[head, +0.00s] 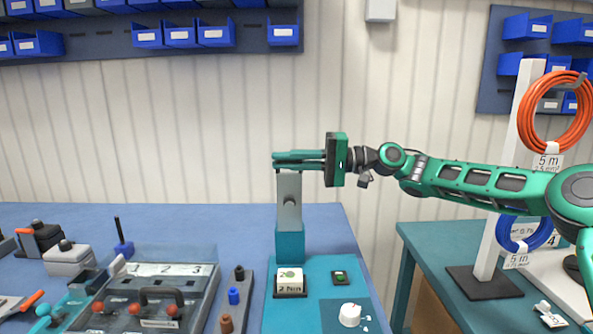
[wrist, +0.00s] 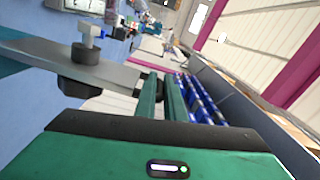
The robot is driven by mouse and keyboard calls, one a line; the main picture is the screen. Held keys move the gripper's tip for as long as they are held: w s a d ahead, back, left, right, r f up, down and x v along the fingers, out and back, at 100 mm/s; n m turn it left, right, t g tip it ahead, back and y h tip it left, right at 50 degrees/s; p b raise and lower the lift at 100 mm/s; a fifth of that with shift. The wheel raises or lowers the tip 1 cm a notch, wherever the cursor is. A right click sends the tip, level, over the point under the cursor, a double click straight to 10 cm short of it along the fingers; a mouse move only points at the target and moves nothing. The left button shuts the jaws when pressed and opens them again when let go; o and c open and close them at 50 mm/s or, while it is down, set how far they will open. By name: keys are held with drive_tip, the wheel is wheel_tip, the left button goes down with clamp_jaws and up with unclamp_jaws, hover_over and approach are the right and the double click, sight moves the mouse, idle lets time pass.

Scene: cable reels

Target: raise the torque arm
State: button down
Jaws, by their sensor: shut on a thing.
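A test stand with a teal base plate (head: 315,273) stands on the blue bench in the head view. A grey upright piece (head: 289,205) with a dark round knob rises from its teal block (head: 290,245); I take it for the torque arm. In the wrist view it shows as a grey bar (wrist: 110,70) coming in from the left. My gripper (head: 283,160) reaches in level from the right and is shut at the top end of this piece. In the wrist view the fingers (wrist: 160,88) lie close together, and the exact contact is hard to see.
A display block marked 2 Nm (head: 290,282) and a white knob (head: 350,315) sit on the base plate. A numbered tray (head: 165,290) stands to the left. A white post (head: 508,150) with orange and blue cable coils stands at right.

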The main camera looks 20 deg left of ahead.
drive_tip(key=shift+w+a+f+m, duration=0.2)
drive_tip(key=shift+w+m, duration=0.3)
drive_tip(key=shift+w, duration=0.3)
drive_tip(key=shift+w+a+f+m, duration=0.1)
drive_tip(key=shift+w+f+m, duration=0.1)
drive_tip(key=shift+w+m, duration=0.45)
drive_tip(key=shift+w, duration=0.2)
drive_tip(key=c, duration=2.1)
unclamp_jaws()
drive_tip(key=shift+w, duration=0.1)
drive_tip(key=shift+d, duration=0.15)
drive_tip(key=v, duration=1)
drive_tip(key=shift+w+d, duration=0.1)
drive_tip(key=shift+d, duration=0.15)
